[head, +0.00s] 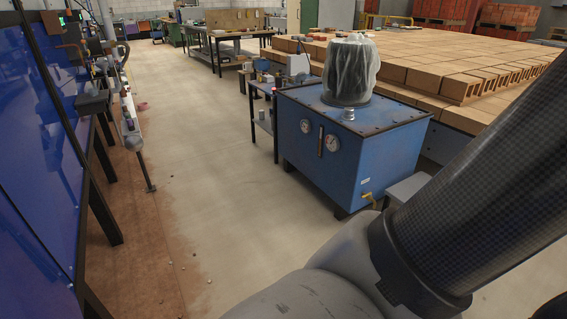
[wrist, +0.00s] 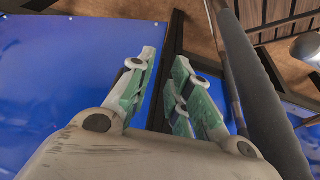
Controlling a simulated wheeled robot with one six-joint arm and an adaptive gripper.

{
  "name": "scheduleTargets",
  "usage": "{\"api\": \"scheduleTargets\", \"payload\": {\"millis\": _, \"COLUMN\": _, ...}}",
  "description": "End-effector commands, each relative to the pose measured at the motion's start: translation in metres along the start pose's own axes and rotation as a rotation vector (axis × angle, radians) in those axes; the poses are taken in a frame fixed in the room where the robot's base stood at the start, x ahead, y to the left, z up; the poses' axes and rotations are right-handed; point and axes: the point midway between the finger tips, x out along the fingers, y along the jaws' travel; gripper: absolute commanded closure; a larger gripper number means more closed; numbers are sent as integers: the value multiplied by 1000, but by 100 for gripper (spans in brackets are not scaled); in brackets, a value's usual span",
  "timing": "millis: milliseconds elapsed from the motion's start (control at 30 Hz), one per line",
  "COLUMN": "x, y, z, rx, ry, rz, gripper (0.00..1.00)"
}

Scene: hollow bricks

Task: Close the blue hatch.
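A large glossy blue panel (head: 38,140) in a dark frame stands along the left edge of the head view; it looks like the blue hatch. Its full outline and any hinge are cut off there. In the wrist view a blue panel (wrist: 65,75) fills the left, with a dark frame bar (wrist: 175,40) beside it. My gripper (wrist: 166,58) shows two green-padded fingers with a gap between them. The bar passes behind or between the fingers; I cannot tell whether they touch it. Nothing is visibly held.
A blue tank (head: 350,165) with gauges and a plastic-wrapped top stands right of centre. Hollow bricks (head: 430,65) cover a platform behind it. A machine rail (head: 128,115) runs beside the panel. The floor (head: 225,165) between panel and tank is mostly clear.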

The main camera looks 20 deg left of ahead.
Motion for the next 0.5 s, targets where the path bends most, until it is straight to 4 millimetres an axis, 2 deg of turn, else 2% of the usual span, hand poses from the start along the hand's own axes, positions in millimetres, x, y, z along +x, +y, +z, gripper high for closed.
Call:
{"api": "scheduleTargets", "payload": {"millis": 267, "x": -5, "y": 2, "z": -1, "rx": 1, "ry": 4, "rz": 2, "gripper": 81}}
{"api": "scheduleTargets", "payload": {"millis": 500, "x": -42, "y": 2, "z": -1, "rx": 0, "ry": 8, "rz": 4, "gripper": 81}}
